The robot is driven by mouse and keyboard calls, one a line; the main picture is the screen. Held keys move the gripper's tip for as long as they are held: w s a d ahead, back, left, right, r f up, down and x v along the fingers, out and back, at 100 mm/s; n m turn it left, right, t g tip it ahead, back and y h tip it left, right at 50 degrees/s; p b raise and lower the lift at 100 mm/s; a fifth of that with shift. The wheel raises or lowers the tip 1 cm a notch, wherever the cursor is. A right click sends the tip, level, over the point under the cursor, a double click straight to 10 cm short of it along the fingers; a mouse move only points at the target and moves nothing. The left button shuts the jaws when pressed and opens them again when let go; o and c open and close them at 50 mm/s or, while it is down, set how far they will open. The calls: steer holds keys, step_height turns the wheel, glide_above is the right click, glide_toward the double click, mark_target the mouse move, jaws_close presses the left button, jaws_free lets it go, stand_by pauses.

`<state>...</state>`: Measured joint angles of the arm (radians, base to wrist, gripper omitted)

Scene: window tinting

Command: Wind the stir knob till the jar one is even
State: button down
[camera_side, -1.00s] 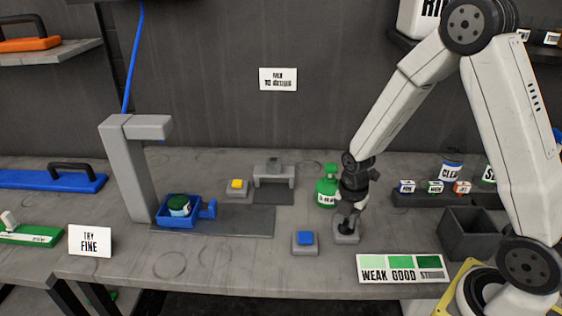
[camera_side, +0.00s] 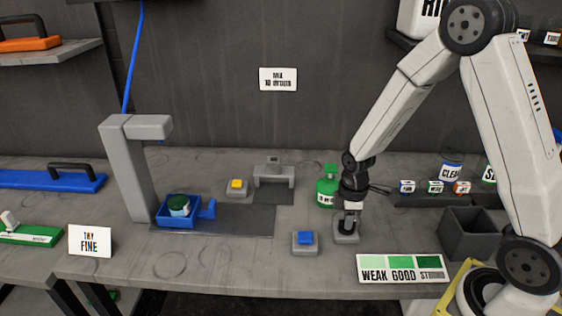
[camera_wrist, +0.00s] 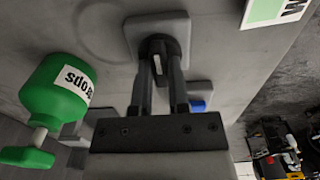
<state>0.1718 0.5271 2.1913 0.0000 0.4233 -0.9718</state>
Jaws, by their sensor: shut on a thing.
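The stir knob (camera_wrist: 158,47) is a dark round knob on a square grey base (camera_side: 346,238). My gripper (camera_side: 347,223) points down at it, and in the wrist view the two fingers (camera_wrist: 160,68) are shut on the knob's grip from both sides. The jar (camera_side: 179,205), with dark green at its top and a pale label, sits in the blue holder (camera_side: 178,220) beside the grey post at left. How even its contents are is too small to tell.
A blue button (camera_side: 305,238) and a yellow button (camera_side: 237,185) sit on grey bases to the left. A WEAK/GOOD colour card (camera_side: 400,268) is at the front edge. A dark open bin (camera_side: 468,238) is at right.

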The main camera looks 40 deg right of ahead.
steer(key=m, duration=0.4)
steer(key=shift+m, duration=0.3)
steer(key=m, duration=0.5)
steer(key=shift+m, duration=0.3)
steer(key=m, duration=2.8)
steer(key=shift+m, duration=0.4)
